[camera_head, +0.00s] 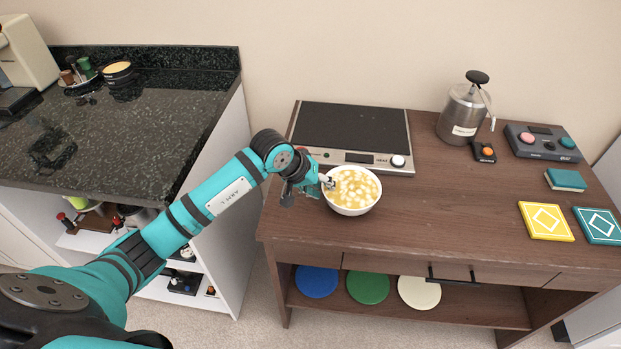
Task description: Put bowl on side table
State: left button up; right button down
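A white bowl (352,207) filled with yellow food with pale pieces stands upright at the front left of the brown wooden side table (440,226). It looks to be on or just above the tabletop; I cannot tell which. My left gripper (325,183) is at the bowl's left rim, with one finger reaching over the edge. The fingers look closed around the rim, though they are small in view. My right gripper is not in view.
A hot plate (352,127) lies behind the bowl. The table's front middle is clear. A dark stone counter (120,130) is at left.

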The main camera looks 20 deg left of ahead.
pick_arm(q)
jog(key=b+v, duration=0.1)
jog(key=v, duration=0.8)
